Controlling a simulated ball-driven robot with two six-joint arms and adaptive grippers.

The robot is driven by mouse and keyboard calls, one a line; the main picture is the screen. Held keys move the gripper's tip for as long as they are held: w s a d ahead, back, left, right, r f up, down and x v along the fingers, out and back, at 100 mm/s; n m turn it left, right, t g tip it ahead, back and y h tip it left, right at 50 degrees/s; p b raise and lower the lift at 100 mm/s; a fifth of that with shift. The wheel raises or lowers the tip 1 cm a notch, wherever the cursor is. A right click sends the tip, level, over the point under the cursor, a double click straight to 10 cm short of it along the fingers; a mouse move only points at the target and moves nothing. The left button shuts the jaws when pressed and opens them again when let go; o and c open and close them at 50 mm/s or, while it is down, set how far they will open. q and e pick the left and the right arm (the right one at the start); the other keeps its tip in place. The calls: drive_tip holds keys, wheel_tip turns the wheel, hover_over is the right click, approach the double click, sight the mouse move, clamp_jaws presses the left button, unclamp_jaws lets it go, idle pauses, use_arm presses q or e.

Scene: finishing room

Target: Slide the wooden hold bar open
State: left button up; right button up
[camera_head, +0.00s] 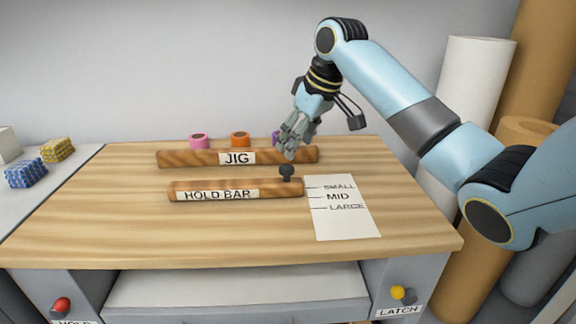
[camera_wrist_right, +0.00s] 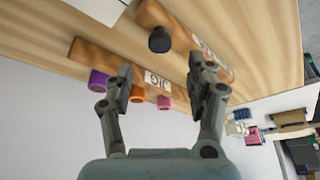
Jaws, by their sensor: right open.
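The wooden hold bar (camera_head: 262,192) lies on the bench top, labelled HOLD BAR, with a dark knob (camera_head: 287,172) near its right end. The bar's right end is beside the SMALL line of a white scale card (camera_head: 345,222) marked SMALL, MID and LARGE. My right gripper (camera_head: 290,152) is above the bench, just above and behind the knob, pointing down. In the right wrist view its fingers (camera_wrist_right: 160,90) are spread and empty, and the knob (camera_wrist_right: 160,40) shows beyond the fingertips, apart from them. My left gripper is not in view.
Behind the bar lies a wooden JIG rail (camera_head: 190,158) with pink (camera_head: 199,141), orange (camera_head: 240,139) and purple pieces behind it. A red knob (camera_head: 61,305) and a yellow LATCH knob (camera_head: 398,292) sit on the bench front. Rolls (camera_head: 475,90) stand at right.

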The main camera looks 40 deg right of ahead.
sight(287, 167)
drive_tip(key=b+x, duration=0.1)
drive_tip(key=x, duration=0.6)
drive_tip(key=shift+w+f, duration=0.2)
drive_tip(key=shift+f, duration=0.15)
clamp_jaws()
